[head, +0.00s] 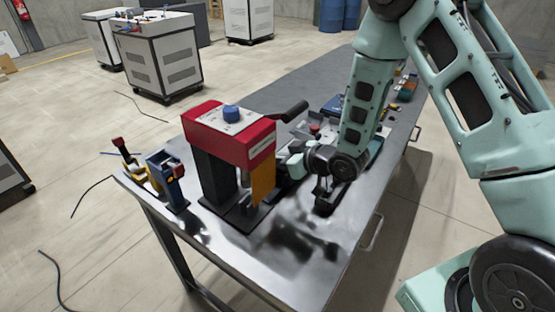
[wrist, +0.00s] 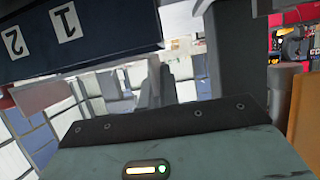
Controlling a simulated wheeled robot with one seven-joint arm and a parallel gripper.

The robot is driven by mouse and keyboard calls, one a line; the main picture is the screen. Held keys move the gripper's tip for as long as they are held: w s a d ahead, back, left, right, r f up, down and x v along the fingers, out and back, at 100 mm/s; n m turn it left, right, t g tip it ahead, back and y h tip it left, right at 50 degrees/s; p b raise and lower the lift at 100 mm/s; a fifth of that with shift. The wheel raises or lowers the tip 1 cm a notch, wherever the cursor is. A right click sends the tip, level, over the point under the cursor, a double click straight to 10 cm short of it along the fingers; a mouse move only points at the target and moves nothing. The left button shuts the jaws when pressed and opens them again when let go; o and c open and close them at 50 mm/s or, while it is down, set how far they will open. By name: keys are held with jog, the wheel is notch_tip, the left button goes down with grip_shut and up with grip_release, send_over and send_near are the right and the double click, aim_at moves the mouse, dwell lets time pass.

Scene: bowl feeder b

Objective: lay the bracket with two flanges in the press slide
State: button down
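The press (head: 248,150) stands on the near part of the steel bench, with a red head, a blue knob on top, a black lever and dark uprights. An orange panel (head: 263,182) hangs at its front right; an orange strip also shows at the right edge of the wrist view (wrist: 303,115). My gripper (head: 285,168) is low beside the right of the press, partly hidden behind it. In the wrist view, grey finger-like shapes rise beyond my teal housing, but their gap is unclear. I cannot make out the two-flange bracket or the press slide.
A dark blue block with white labels 1 and 2 (wrist: 80,30) is close at upper left in the wrist view. A blue clamp-like fixture (head: 167,178) and a red-topped tool (head: 122,148) stand left of the press. The bench front (head: 285,255) is clear.

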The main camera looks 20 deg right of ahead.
jog(key=shift+f, duration=0.55)
jog(key=shift+f, duration=0.2)
jog(key=c, duration=1.6)
grip_release()
jog(key=shift+c, duration=0.2)
